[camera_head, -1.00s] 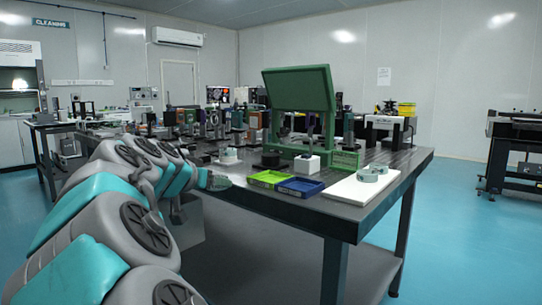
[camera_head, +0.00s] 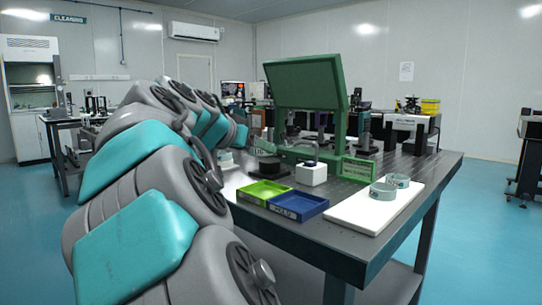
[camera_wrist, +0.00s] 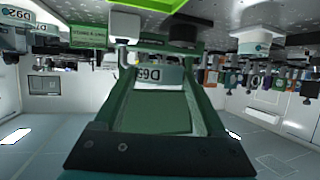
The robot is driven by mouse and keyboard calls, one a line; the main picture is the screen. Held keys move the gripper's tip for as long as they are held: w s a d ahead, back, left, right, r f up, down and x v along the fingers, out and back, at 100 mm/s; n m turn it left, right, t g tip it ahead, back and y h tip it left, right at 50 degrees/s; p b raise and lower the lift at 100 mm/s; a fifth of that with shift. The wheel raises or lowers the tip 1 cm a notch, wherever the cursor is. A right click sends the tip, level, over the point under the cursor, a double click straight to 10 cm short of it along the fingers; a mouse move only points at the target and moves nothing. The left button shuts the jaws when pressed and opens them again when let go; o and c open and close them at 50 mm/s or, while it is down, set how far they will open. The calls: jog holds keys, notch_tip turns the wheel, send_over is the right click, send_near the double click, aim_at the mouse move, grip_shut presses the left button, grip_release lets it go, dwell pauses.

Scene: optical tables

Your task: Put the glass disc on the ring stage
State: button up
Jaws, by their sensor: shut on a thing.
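The glass disc (camera_head: 263,146) is pale green and sits at the end of my arm in the head view. My gripper (camera_head: 248,143) is shut on it, partly hidden behind the arm links. The disc appears raised, tilted and apart from the table. A low black round stage (camera_head: 269,169), which looks like the ring stage, stands on the table just below the disc in the picture. The exact gap between them cannot be told.
A green tray (camera_head: 264,191) and blue tray (camera_head: 298,206) lie at the table's front edge. A white block (camera_head: 311,174) and a green frame with a raised panel (camera_head: 306,87) stand behind. Two more glass discs (camera_head: 383,191) rest on a white board (camera_head: 376,212) at right.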

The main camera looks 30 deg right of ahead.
jog(key=p, duration=0.2)
send_over(265, 163)
jog(key=shift+w+d+f, duration=0.2)
jog(key=shift+w+f, duration=0.15)
jog(key=shift+f, duration=2.1)
jog(key=shift+f, duration=0.25)
jog(key=o, duration=1.5)
jog(key=shift+r, duration=0.1)
jog(key=shift+r, duration=0.1)
jog(key=shift+s+a+r, duration=0.1)
jog(key=shift+a, duration=0.05)
jog(key=b+v, duration=0.1)
jog(key=v, duration=1)
jog(key=shift+s+a+r, duration=0.15)
jog(key=shift+s+a, duration=0.05)
